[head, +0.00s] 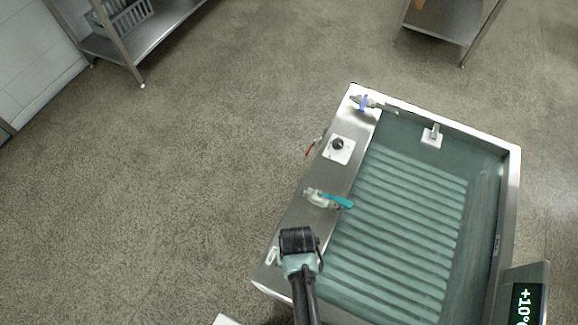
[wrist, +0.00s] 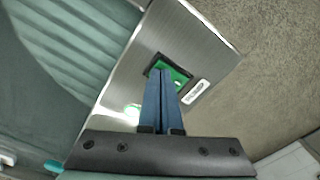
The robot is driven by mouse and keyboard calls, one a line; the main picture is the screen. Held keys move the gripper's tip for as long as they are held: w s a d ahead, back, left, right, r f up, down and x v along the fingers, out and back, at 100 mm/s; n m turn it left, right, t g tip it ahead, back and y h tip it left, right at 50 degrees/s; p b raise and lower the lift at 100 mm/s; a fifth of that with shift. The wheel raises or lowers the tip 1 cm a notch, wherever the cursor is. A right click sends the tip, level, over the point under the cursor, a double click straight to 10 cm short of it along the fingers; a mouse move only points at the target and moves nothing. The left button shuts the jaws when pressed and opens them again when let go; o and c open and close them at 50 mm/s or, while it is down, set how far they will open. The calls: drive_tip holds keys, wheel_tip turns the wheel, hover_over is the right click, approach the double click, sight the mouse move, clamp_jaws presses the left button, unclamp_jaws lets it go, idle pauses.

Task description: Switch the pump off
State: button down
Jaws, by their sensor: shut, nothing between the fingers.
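In the wrist view a green switch (wrist: 181,76) in a dark square frame sits in the steel panel (wrist: 190,32), with a small white label (wrist: 196,91) beside it. My gripper (wrist: 163,72) is shut and empty. Its blue fingers point at the switch and cover part of it; I cannot tell whether the tips touch it. In the head view my gripper (head: 298,240) is over the near end of the tank's left steel rim (head: 322,180) and hides the switch. The label (head: 271,256) shows just left of it.
The tank (head: 400,215) holds greenish water over ridges. Along its left rim are a teal-handled valve (head: 330,199), a black knob (head: 338,144) on a white plate, and a blue-handled valve (head: 364,103). A display (head: 524,300) stands at lower right. Open floor lies left.

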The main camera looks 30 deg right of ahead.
drive_tip(key=shift+f, duration=0.25)
wheel_tip(320, 180, up, 7)
drive_tip(key=p, duration=0.7)
drive_tip(key=shift+r, duration=0.1)
idle(0.5)
